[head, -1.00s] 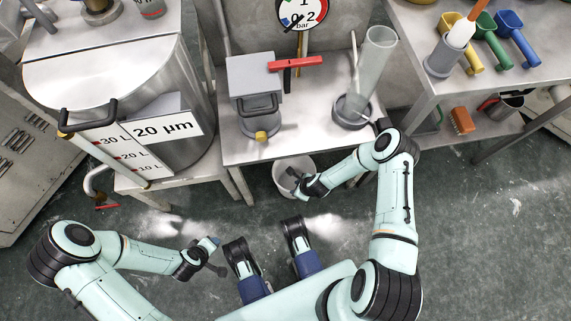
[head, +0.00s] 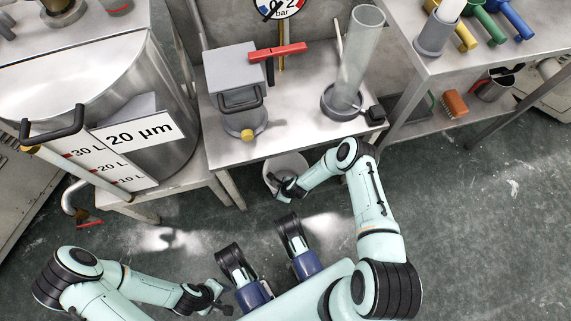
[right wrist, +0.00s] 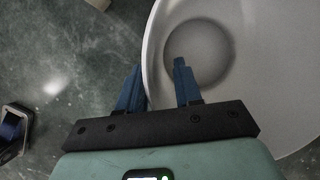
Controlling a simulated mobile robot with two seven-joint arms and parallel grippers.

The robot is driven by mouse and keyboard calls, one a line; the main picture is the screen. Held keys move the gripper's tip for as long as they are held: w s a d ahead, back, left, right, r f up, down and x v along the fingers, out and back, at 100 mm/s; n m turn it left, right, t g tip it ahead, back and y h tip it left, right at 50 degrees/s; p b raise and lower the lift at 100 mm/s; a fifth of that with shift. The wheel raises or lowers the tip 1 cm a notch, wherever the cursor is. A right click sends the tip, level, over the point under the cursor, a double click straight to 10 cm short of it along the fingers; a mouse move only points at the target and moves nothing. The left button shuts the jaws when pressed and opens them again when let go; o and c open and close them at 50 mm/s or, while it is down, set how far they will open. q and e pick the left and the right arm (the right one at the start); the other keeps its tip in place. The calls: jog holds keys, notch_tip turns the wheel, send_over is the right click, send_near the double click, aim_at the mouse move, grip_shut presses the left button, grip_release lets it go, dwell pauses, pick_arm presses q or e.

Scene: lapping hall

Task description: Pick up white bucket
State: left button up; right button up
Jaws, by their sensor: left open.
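The white bucket (head: 291,163) stands on the floor at the front edge of the middle table, its upper part partly hidden by that edge. My right gripper (head: 282,188) is at the bucket's near side in the head view. In the right wrist view the bucket (right wrist: 245,60) fills the right side, seen from above, and looks empty. The open right gripper's fingers (right wrist: 157,78) straddle its wall, one outside and one inside, with a gap still between them. My left gripper (head: 218,292) is open and empty, low over the floor at the lower left.
The middle table (head: 300,130) holds a grey box device, a red-handled part and a clear tube on a dark base. A large steel drum (head: 165,95) stands on the left. A right-hand table (head: 440,65) holds coloured scoops. The floor (head: 470,230) at right is clear.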

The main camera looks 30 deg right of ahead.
jog(key=shift+w+f, duration=0.1)
jog(key=shift+f, duration=0.15)
grip_shut()
dwell(1.3)
